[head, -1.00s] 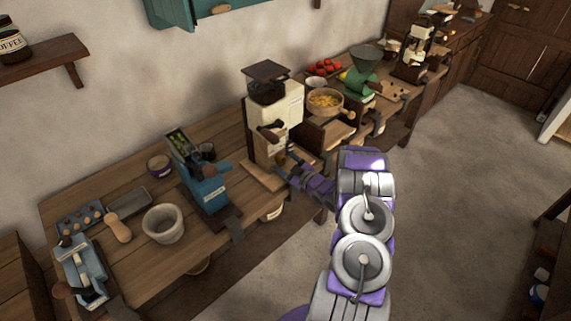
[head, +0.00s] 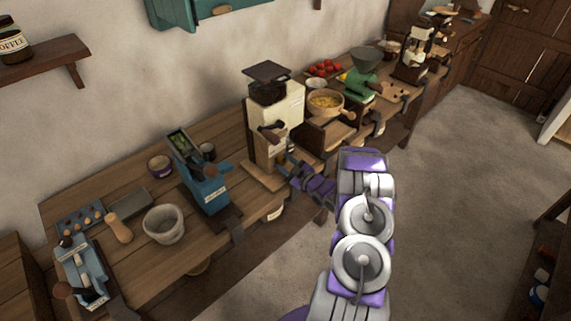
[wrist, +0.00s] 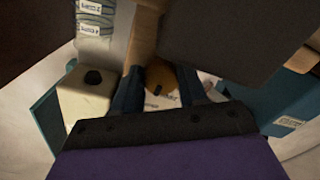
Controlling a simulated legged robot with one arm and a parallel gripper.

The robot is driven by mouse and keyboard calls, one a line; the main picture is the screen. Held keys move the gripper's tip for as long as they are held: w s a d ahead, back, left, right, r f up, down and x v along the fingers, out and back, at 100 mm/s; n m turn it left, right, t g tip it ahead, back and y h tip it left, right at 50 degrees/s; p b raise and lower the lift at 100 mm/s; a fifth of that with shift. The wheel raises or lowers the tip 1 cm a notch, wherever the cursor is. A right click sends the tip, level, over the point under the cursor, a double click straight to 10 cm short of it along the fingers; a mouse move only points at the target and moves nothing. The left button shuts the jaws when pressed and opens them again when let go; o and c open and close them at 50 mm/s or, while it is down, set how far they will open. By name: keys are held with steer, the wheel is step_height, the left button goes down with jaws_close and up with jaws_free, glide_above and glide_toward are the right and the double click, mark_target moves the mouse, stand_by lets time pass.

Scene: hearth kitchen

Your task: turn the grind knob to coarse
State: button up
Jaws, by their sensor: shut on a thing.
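The cream grinder (head: 288,112) with a dark hopper stands on the wooden bench in the middle of the head view. My gripper (wrist: 160,78) is at its front side. In the wrist view, a round brown wooden knob (wrist: 160,74) with a dark pointer mark sits between my two dark blue fingers, which are shut on it. A pale plate with dark lettering shows below the knob, too blurred to read. In the head view my wrist hides the knob.
A blue grinder (head: 209,190) and a grey mortar (head: 164,226) stand on the bench to the left. The floor (head: 450,200) right of my arm is open.

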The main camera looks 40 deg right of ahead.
steer(key=shift+a+r+m+p, duration=0.1)
steer(key=shift+m+p, duration=0.2)
steer(key=shift+p, duration=0.1)
stand_by(0.3)
steer(key=shift+r+m+p, duration=0.1)
steer(key=shift+m+p, duration=0.8)
steer(key=m+p, duration=0.2)
steer(key=m, duration=0.1)
steer(key=shift+m, duration=0.3)
steer(key=m+p, duration=0.2)
steer(key=m, duration=0.3)
steer(key=shift+m, duration=0.4)
steer(key=shift+p, duration=0.3)
steer(key=o, duration=1)
steer(key=shift+o, duration=0.2)
